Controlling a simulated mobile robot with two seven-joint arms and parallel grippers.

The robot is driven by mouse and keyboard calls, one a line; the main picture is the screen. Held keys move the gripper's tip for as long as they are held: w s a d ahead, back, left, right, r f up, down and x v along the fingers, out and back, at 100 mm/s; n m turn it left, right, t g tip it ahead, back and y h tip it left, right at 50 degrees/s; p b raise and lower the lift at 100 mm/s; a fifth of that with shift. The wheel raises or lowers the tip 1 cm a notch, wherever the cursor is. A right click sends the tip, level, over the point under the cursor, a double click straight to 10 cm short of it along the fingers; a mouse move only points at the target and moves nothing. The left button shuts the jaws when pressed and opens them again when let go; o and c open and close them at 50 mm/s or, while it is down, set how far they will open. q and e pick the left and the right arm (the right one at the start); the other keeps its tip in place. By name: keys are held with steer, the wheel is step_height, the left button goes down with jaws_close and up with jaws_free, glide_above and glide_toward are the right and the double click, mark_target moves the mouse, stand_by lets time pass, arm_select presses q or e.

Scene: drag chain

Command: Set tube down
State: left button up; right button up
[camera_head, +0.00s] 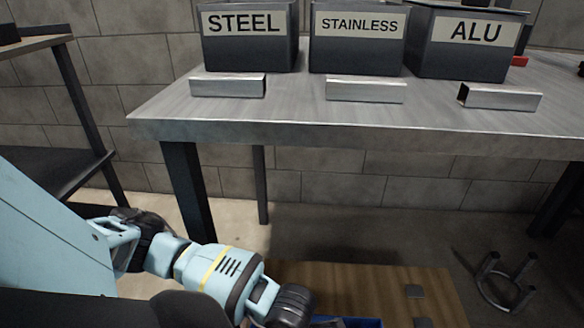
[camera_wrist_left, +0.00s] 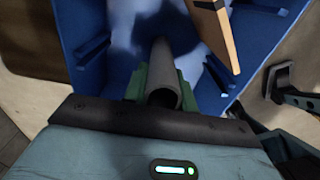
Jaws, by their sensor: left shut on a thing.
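In the left wrist view, my left gripper (camera_wrist_left: 160,85) has green fingers shut on a grey tube (camera_wrist_left: 164,72). The tube points away from the wrist, over a blue bin (camera_wrist_left: 88,75). I cannot tell whether its far end touches the bin. In the head view my left arm reaches down to the bottom edge. Its fingers and the tube are out of that picture. A strip of blue, likely the bin (camera_head: 350,322), shows at the bottom. My right gripper is not in view.
A wooden board (camera_wrist_left: 213,32) stands at the bin's right side. A metal table (camera_head: 290,115) holds bins labelled STEEL (camera_head: 248,50), STAINLESS (camera_head: 357,50) and ALU (camera_head: 465,55), with metal profiles in front. A wooden surface (camera_head: 385,285) lies below. Metal prongs (camera_head: 505,285) stand at right.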

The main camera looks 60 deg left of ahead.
arm_select(q)
steer(key=shift+f, duration=0.15)
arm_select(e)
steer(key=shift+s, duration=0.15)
arm_select(q)
steer(key=o, duration=1.1)
steer(key=shift+c, duration=0.2)
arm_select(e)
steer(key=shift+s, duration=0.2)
arm_select(q)
step_height(320, 180, up, 12)
steer(key=p, duration=1)
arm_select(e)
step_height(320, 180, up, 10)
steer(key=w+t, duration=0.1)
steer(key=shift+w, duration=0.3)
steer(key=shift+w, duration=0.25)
